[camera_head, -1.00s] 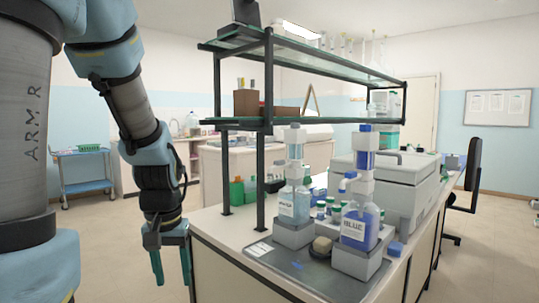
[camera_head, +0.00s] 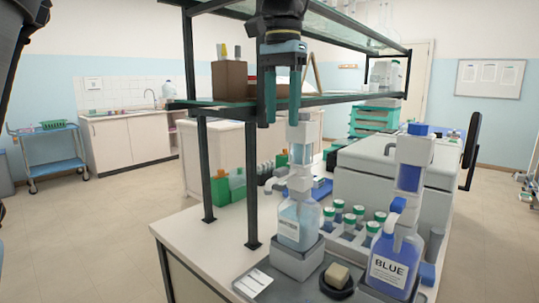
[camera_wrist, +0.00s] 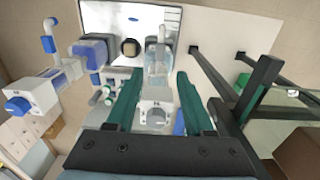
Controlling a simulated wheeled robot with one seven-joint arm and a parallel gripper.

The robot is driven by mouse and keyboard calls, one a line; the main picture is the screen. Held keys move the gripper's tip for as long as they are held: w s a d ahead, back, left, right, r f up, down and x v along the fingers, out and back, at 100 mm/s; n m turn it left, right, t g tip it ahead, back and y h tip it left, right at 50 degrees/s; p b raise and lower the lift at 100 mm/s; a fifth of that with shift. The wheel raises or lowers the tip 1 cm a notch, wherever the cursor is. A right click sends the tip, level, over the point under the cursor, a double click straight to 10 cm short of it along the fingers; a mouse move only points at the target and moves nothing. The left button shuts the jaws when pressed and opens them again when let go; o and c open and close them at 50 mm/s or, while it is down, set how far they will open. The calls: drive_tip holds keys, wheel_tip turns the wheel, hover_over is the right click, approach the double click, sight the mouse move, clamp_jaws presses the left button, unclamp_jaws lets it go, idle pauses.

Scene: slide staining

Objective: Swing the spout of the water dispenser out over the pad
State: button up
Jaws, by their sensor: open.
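The water dispenser (camera_head: 298,222) is a clear bottle of pale blue liquid with a tall white head, standing on a grey block. My gripper (camera_head: 282,108) points down above the dispenser's head, open and empty. In the wrist view the dispenser's white head (camera_wrist: 153,116) lies between my gripper's green fingers (camera_wrist: 160,80).
The blue dispenser (camera_head: 394,262) stands to the right, with a dish and a sponge (camera_head: 338,275) between. A glass shelf on dark posts (camera_head: 252,180) rises close to my gripper.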

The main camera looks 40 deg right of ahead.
sight(281, 169)
wheel_tip(281, 169, down, 10)
drive_tip(key=shift+f+p, duration=0.2)
drive_tip(key=shift+p, duration=0.45)
clamp_jaws()
idle(1.2)
